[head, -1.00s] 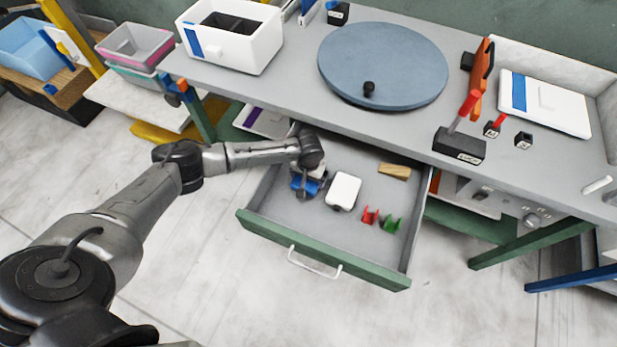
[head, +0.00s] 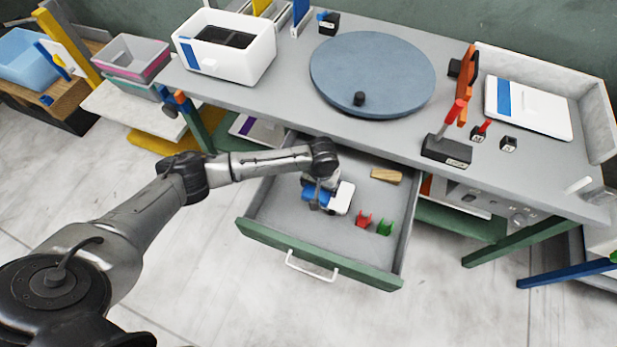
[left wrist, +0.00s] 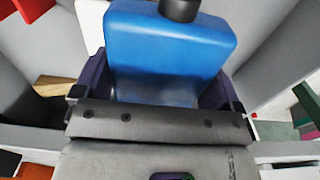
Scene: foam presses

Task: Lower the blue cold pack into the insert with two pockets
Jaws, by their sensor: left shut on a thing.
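A blue cold pack (head: 314,195) with a black cap is held by my left gripper (head: 318,203) over the open drawer. In the left wrist view the pack (left wrist: 170,52) fills the space in front of the jaws, which are shut on it. In the head view it overlaps a white block (head: 341,199) in the drawer; I cannot tell how far it is above the drawer floor. A black insert (head: 226,37) sits inside the white open box (head: 225,60) at the table's left end; its pockets are dark inside. My right gripper is not in view.
The drawer (head: 325,259) also holds a red clip (head: 363,219), a green clip (head: 384,228) and a wooden block (head: 386,175). The tabletop edge overhangs the back of the drawer. A blue-grey round disc (head: 375,72) with a black knob lies on the table, right of the box.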

